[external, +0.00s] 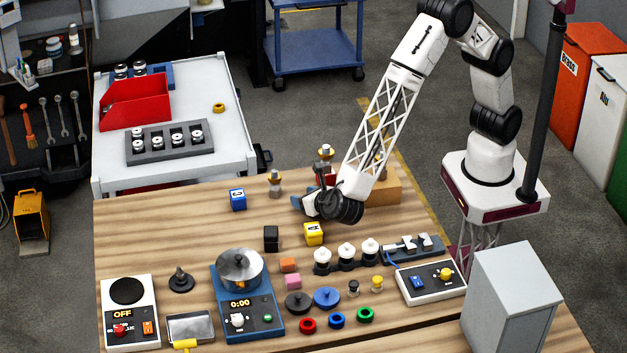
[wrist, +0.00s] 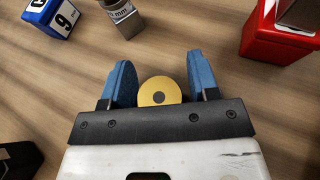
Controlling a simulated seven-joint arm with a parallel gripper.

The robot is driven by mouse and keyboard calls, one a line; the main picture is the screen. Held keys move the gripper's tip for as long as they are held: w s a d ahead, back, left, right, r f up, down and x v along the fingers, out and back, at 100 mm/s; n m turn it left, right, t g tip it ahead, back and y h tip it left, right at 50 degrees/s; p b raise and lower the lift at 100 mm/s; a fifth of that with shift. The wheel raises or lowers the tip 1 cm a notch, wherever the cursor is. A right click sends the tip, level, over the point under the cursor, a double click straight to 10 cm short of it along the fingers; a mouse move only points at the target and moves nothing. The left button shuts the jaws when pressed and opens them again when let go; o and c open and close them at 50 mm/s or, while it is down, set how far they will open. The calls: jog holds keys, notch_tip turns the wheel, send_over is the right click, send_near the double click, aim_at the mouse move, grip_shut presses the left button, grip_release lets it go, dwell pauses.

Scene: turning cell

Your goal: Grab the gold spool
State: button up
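The gold spool (wrist: 167,91) shows in the wrist view as a round gold disc with a dark centre hole, partly covered below by my gripper's dark palm bar. My gripper (wrist: 160,70) has its two blue fingers apart, one on each side of the spool. A small gap shows on the right side; on the left the finger is very close, and I cannot tell if it touches. In the external view my gripper (external: 304,203) is low over the wooden table, and the spool is hidden there.
A blue-and-white cube (wrist: 52,17), a metal block (wrist: 124,19) and a red box (wrist: 277,32) lie ahead in the wrist view. A yellow cube (external: 313,233) and black cube (external: 271,238) stand nearer the external camera. A wooden box (external: 384,188) is behind the wrist.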

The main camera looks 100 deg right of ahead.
jog(key=c, duration=0.7)
jog(key=shift+r, duration=0.1)
jog(key=shift+c, duration=0.2)
jog(key=shift+r, duration=4.9)
